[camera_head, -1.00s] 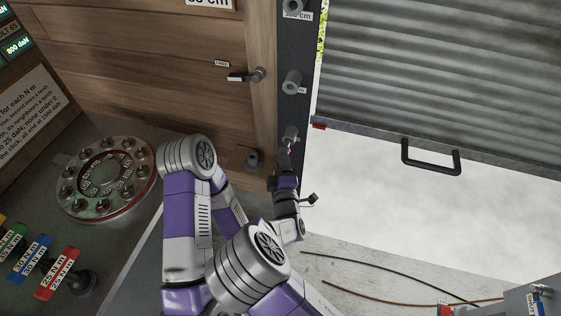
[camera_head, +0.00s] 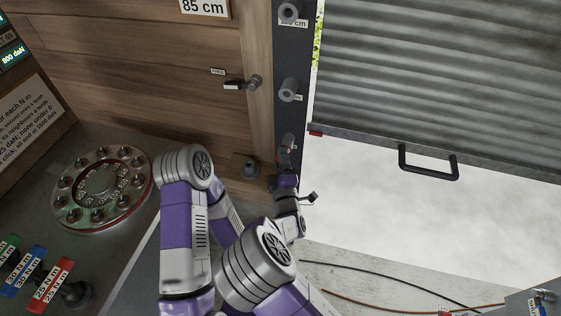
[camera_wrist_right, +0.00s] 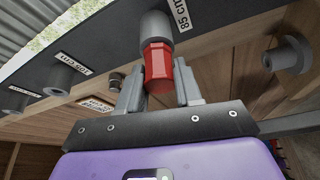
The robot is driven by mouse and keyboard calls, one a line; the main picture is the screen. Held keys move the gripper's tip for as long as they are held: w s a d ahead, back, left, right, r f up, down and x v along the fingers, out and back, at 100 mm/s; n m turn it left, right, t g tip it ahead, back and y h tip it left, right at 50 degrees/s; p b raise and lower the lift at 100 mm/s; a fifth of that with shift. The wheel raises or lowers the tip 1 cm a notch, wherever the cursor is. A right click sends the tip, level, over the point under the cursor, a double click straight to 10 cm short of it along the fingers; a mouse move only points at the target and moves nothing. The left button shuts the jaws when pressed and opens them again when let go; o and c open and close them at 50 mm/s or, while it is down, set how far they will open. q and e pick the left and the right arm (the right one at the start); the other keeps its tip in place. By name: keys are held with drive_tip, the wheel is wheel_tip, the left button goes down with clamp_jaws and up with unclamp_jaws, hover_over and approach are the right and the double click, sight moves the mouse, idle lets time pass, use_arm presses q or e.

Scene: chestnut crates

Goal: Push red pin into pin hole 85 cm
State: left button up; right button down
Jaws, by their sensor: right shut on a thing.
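My right gripper (camera_wrist_right: 158,88) is shut on the red pin (camera_wrist_right: 158,68) in the right wrist view. The pin's far end meets the grey tube of the pin hole (camera_wrist_right: 155,27) marked 85 cm, roughly in line with it. I cannot tell how deep it sits. In the head view my right gripper (camera_head: 284,167) is at the lower part of the dark post, just below the lowest grey tube (camera_head: 288,141). There my gripper mostly hides the pin. My left gripper is not in view.
Other grey tubes stand higher on the dark post, one at mid height (camera_head: 289,89). A black-handled lever (camera_head: 243,84) juts from the wooden wall. A ribbed shutter (camera_head: 440,70) with a black handle (camera_head: 428,163) is at right. A round dial (camera_head: 103,188) is at left.

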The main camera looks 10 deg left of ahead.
drive_tip(key=shift+w, duration=0.2)
drive_tip(key=c, duration=0.7)
unclamp_jaws()
drive_tip(key=shift+s, duration=0.1)
drive_tip(key=r+p+v, duration=0.1)
drive_tip(key=v, duration=0.6)
drive_tip(key=s+d+f+m+g+h+p, duration=0.25)
drive_tip(key=d+f+m+g+h, duration=0.5)
drive_tip(key=d+f, duration=1)
drive_tip(key=s+d+f+m+g+y, duration=0.1)
drive_tip(key=s+f+m+g, duration=0.1)
drive_tip(key=s+m+g, duration=0.1)
drive_tip(key=s+d+f+m+g+y+p, duration=0.1)
drive_tip(key=s+f+m+g+y, duration=0.1)
drive_tip(key=s+m, duration=0.4)
drive_tip(key=s+d+f+m+g+y, duration=0.1)
drive_tip(key=s+f+m+g+y, duration=0.1)
drive_tip(key=s+m+g, duration=0.3)
drive_tip(key=shift+s+d, duration=0.1)
drive_tip(key=shift+s, duration=1.65)
